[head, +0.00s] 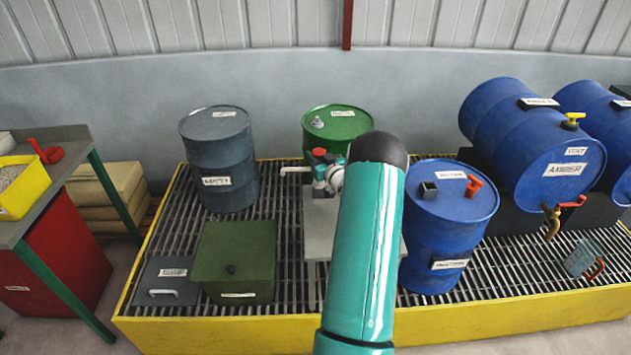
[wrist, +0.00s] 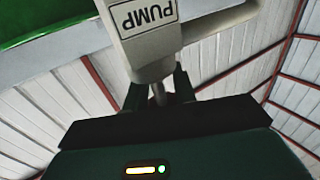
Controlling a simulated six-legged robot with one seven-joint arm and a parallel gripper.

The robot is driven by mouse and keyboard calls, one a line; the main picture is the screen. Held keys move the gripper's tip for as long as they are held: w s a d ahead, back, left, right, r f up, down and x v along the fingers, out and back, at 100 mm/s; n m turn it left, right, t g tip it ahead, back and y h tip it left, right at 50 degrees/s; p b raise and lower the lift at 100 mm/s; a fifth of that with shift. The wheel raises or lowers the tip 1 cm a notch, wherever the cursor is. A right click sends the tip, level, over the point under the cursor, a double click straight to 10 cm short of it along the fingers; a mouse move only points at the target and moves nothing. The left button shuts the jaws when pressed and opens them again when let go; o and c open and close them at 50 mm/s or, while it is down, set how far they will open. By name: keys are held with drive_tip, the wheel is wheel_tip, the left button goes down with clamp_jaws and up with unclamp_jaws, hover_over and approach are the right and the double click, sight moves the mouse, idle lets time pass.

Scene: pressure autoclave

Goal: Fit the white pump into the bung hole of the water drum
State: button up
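The white pump (wrist: 150,45), with an upside-down PUMP label, fills the top of the wrist view. Its spout shows at the left of my gripper in the head view (head: 296,169). In the wrist view my gripper (wrist: 158,92) appears shut on the pump's narrow stem. In the head view my arm hides most of the pump and the fingers. A green drum (head: 330,135) stands behind the gripper, with a small grey fitting on its lid. Its label is too small to read surely, so I cannot tell whether it is the water drum. Its bung hole is not clearly visible.
A grey drum (head: 218,165) stands left and an upright blue drum (head: 440,235) right, with a red fitting on its lid. Blue drums (head: 530,140) lie on their sides at right. A grey stand (head: 318,240) and green box (head: 235,262) occupy the yellow-edged grating (head: 290,305).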

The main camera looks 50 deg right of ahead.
clamp_jaws()
drive_tip(key=shift+r, duration=0.1)
idle(1.1)
